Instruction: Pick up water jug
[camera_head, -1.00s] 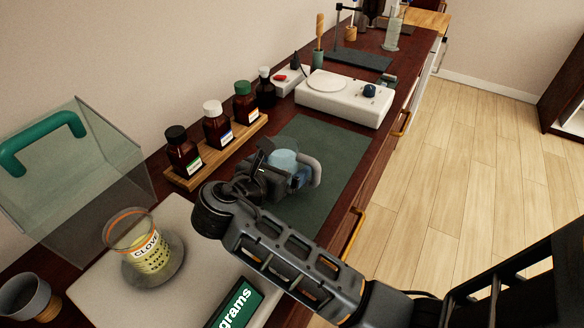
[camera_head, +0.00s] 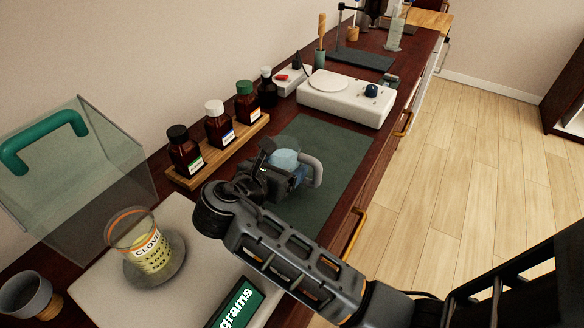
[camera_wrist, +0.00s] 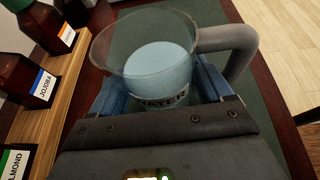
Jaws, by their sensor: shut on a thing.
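In the head view the jug (camera_head: 286,160) is at the green mat, partly hidden by my gripper (camera_head: 283,175). In the wrist view my gripper (camera_wrist: 155,105) has its blue-lined fingers on both sides of the jug and is shut on it. The jug looks nearly upright. I cannot tell whether its base touches the mat.
A wooden rack (camera_head: 218,152) with brown bottles stands left of the mat (camera_head: 335,148). A white hotplate (camera_head: 345,101) is behind it. A scale (camera_head: 100,262) with a CLOVE beaker (camera_head: 148,246) and a clear box with a green handle (camera_head: 45,140) are at the left front.

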